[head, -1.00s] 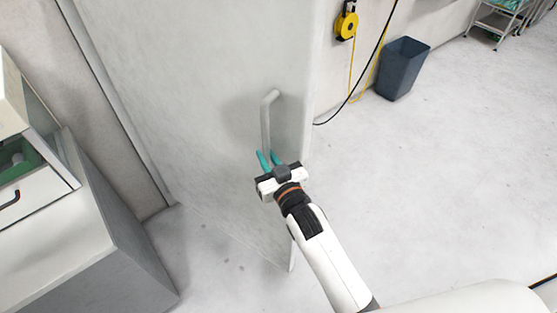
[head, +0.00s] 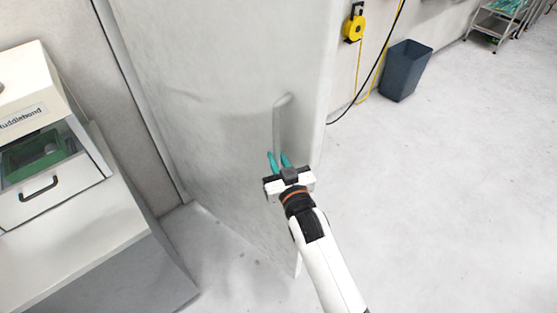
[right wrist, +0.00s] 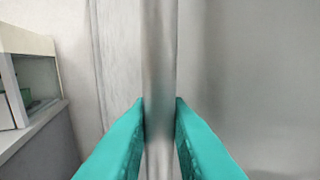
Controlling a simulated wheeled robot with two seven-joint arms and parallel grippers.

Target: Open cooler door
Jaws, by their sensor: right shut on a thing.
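The cooler door (head: 215,110) is a large pale grey panel that stands open at an angle, its free edge toward the right. Its vertical bar handle (head: 279,125) is near that edge. My right gripper (head: 279,162) has its teal fingers on either side of the lower part of the handle. In the right wrist view the fingers (right wrist: 160,135) are shut on the metal bar (right wrist: 160,60), one on each side. My left gripper is not in view.
A grey cabinet (head: 95,225) with a white machine (head: 40,130) on top stands at the left. A dark blue bin (head: 404,72) and a yellow reel (head: 354,28) are at the back right. The floor at the right is clear.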

